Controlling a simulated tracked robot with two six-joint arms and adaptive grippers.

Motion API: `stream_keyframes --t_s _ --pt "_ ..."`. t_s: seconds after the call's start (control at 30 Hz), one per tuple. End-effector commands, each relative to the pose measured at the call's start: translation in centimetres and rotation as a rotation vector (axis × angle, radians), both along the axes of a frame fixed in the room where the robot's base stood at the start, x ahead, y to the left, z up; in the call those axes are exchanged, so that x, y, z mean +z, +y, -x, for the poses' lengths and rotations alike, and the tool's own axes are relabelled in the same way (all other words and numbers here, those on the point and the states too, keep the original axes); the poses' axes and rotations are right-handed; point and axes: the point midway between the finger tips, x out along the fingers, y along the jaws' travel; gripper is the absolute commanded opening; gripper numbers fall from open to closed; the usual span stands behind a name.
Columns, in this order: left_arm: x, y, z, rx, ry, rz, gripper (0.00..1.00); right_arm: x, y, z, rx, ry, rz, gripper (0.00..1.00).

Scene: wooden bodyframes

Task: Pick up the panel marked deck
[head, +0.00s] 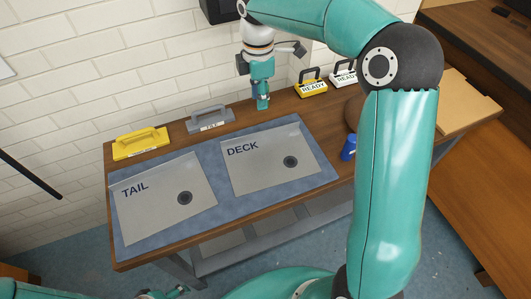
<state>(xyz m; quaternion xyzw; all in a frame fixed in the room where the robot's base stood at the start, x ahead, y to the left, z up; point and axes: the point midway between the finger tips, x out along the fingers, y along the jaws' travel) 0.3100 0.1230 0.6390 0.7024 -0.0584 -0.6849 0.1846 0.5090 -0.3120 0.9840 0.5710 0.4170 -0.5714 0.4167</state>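The panel marked DECK (268,165) is a flat pale-grey sheet with a dark round knob (290,162). It lies on the blue mat (216,218), to the right of a similar panel marked TAIL (160,205). My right gripper (262,103) hangs pointing down over the back of the table, behind the DECK panel and apart from it. Its fingers look close together, but the angle does not show whether they are shut. Nothing shows held in it. Part of what looks like my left gripper (168,293) shows at the bottom edge, mostly cut off.
A yellow-handled tool (140,144) and a grey-handled tool (209,120) stand along the table's back edge by the brick wall. Yellow and white READY items (312,86) (344,74) stand at the back right. A blue cup-like object (348,148) is right of the mat.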

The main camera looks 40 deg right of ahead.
Motion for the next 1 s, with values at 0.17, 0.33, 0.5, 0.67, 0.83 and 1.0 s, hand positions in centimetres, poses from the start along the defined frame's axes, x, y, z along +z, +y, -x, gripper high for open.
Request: stream_keyframes --t_s 0.17,0.33,0.5,0.67,0.83,1.0 --pt "-0.3 0.0 0.0 0.0 0.0 0.0 0.74 -4.2 0.0 0.0 0.0 0.004 0.001 0.32" --pt "-0.4 0.0 0.0 0.0 0.0 0.0 0.74 -7.0 0.0 -0.1 0.001 0.003 0.0 0.32" --pt "-0.4 0.0 0.0 0.0 0.0 0.0 0.74 -8.2 0.1 -0.1 0.001 0.0 0.0 0.32" --pt "-0.2 0.0 0.0 0.0 0.0 0.0 0.74 -9.4 -0.1 -0.1 0.0 0.003 0.0 0.32" --pt "0.2 0.0 0.0 0.0 -0.001 0.0 0.74 -11.9 -0.3 -0.2 0.0 0.003 0.0 0.32" --pt "0.2 0.0 0.0 0.0 -0.001 0.0 0.74 -13.3 -0.3 -0.2 0.001 0.001 0.0 0.32"
